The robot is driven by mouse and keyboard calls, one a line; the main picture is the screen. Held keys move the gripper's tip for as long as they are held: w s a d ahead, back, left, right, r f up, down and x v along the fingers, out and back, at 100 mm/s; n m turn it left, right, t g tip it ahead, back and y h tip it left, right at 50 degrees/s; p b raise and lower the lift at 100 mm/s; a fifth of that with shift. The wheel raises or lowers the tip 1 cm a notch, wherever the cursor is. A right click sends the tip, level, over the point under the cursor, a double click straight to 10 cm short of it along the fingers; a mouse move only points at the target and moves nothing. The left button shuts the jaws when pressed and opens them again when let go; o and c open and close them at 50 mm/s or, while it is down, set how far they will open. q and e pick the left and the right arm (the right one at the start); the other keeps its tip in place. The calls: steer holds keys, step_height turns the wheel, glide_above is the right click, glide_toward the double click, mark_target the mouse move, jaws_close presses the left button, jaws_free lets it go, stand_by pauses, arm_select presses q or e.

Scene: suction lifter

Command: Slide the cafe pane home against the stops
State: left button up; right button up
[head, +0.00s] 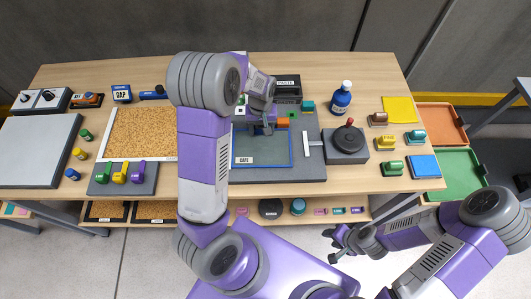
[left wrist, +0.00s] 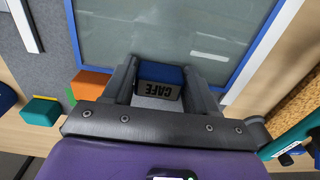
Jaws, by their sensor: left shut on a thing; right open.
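The cafe pane (head: 262,150) is a grey-green sheet with a blue frame, lying on a dark grey mat (head: 305,170). A white CAFE label (head: 246,160) sits at its lower left. In the left wrist view the pane (left wrist: 160,30) fills the top. My left gripper (head: 266,130) is at the pane's far edge, its fingers shut on a blue block marked CAFE (left wrist: 160,80). I cannot tell how this block joins the pane. My right gripper (head: 341,243) is open and empty, in front of the table. I cannot pick out the stops with certainty.
An orange block (head: 283,123) and a teal block (head: 308,106) are near the gripper. A joystick box (head: 346,142) and blue bottle (head: 341,98) stand further right. A cork board (head: 140,132) is left, partly behind my arm.

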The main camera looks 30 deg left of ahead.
arm_select(q)
steer(key=shift+a+r, duration=0.1)
steer(key=shift+a, duration=0.15)
steer(key=o, duration=1.1)
steer(key=shift+o, duration=0.2)
steer(key=shift+r+p, duration=0.65)
steer(key=shift+r, duration=3.1)
